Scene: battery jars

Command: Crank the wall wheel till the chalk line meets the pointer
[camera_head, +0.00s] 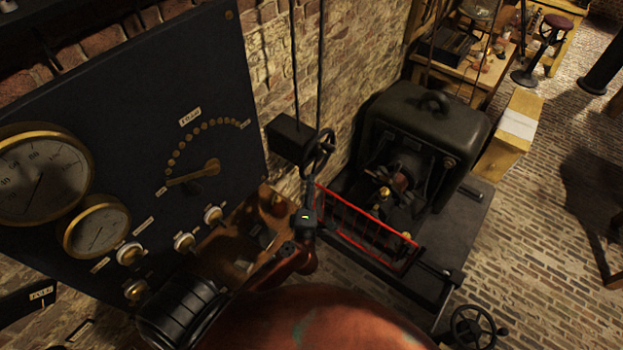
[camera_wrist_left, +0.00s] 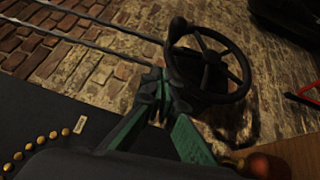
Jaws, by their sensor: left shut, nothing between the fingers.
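The dark spoked wall wheel (camera_head: 324,148) is mounted by a black box on the brick wall, with two thin rods or cables rising above the box. In the left wrist view the wheel (camera_wrist_left: 239,79) fills the upper middle. My left gripper (camera_head: 309,196) is just below the wheel in the head view. Its green-sided fingers (camera_wrist_left: 160,84) are shut and empty, with the tips at the near left of the rim; I cannot tell whether they touch it. I cannot make out a chalk line or its pointer. My right gripper is not in view.
A dark gauge panel (camera_head: 150,95) with brass dials and knobs stands left of the wheel. A black machine (camera_head: 425,130) with a red guard rail (camera_head: 365,222) is close on the right. Another handwheel (camera_head: 474,326) is at the lower right. Brick floor is open farther right.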

